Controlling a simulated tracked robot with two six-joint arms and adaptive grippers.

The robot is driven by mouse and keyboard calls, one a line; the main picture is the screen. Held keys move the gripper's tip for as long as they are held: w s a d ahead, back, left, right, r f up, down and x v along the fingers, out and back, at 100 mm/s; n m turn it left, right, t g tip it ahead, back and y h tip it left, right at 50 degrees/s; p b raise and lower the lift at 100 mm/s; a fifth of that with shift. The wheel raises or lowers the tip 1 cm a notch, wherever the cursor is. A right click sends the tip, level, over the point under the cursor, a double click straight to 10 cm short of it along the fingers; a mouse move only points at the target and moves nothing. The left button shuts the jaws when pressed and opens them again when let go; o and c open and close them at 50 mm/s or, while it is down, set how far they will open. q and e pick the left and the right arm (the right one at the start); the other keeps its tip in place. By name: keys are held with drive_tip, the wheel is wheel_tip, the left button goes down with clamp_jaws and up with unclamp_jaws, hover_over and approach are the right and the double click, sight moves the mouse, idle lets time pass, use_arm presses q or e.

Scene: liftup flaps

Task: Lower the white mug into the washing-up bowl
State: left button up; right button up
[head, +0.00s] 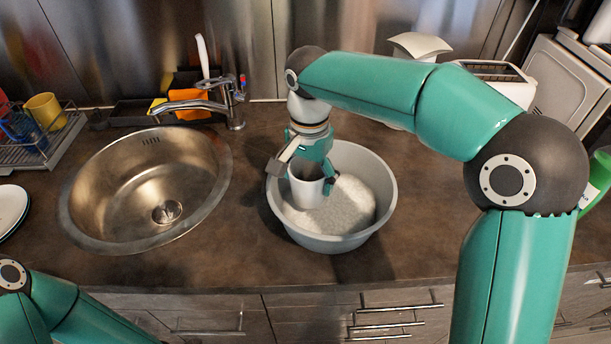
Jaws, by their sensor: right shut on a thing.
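The white mug (305,192) is upright in the head view, within the outline of the grey washing-up bowl (385,216). The bowl stands on the dark counter and has whitish, foam-like contents. My right gripper (303,173) reaches down from above and is shut on the mug, with a finger on each side. I cannot tell whether the mug touches the bowl's contents. My left arm (50,305) shows at the bottom left, but its gripper is out of view.
A round metal sink (120,185) with a tap (228,103) lies left of the bowl. A rack with a yellow mug (46,110) and a blue mug (22,132) stands at far left. A toaster (500,82) is at the back right. Counter right of the bowl is partly hidden by my arm.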

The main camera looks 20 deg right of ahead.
drive_tip(key=shift+f+b, duration=1.35)
drive_tip(key=shift+f, duration=0.55)
idle(0.7)
drive_tip(key=o, duration=1.3)
wheel_tip(320, 180, up, 12)
drive_tip(key=shift+f, duration=0.15)
